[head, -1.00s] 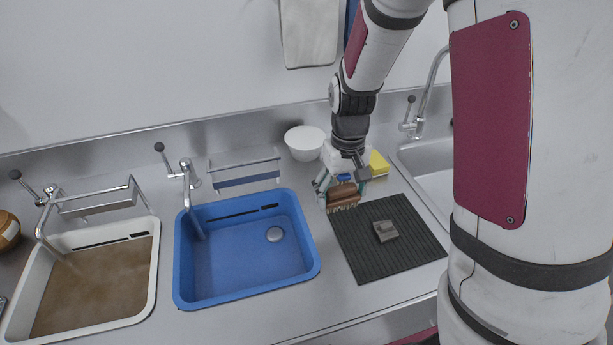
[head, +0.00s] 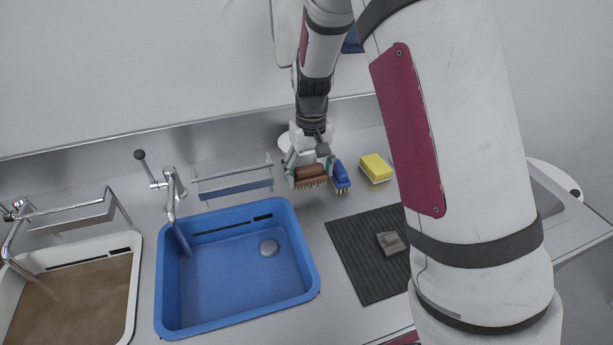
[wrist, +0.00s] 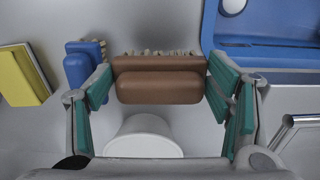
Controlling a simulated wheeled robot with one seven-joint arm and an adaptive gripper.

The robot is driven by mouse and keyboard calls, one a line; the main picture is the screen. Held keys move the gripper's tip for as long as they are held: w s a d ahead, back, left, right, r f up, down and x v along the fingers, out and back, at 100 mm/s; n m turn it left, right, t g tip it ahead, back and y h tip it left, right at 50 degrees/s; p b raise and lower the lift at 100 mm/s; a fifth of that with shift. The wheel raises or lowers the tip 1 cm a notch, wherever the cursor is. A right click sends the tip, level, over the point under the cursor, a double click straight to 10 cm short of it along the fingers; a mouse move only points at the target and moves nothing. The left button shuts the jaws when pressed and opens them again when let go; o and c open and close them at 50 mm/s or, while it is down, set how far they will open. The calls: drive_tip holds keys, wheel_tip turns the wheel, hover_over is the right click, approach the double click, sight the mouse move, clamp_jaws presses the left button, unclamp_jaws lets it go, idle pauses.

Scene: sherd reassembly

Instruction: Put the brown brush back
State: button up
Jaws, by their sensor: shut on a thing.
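The brown brush (head: 311,172) is held crosswise between the fingers of my gripper (head: 311,165), with its bristles pointing down. In the wrist view the brush (wrist: 160,80) spans the gap between the green pads of my gripper (wrist: 158,84). A blue brush (head: 341,176) stands just right of it on the counter, close to one finger; it also shows in the wrist view (wrist: 84,66). I cannot tell whether the brown brush touches the counter.
A yellow sponge (head: 376,168) lies right of the blue brush. A white bowl (wrist: 143,137) is behind the gripper. The blue basin (head: 237,262), a rail (head: 232,180) and a dark ribbed mat (head: 365,268) with a grey sherd (head: 391,243) are nearby.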

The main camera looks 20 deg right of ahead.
sight(307, 177)
drive_tip(key=shift+w+f, duration=0.15)
drive_tip(key=shift+w, duration=1.1)
drive_tip(key=shift+f, duration=1.7)
drive_tip(key=shift+f, duration=0.15)
drive_tip(key=o, duration=1.1)
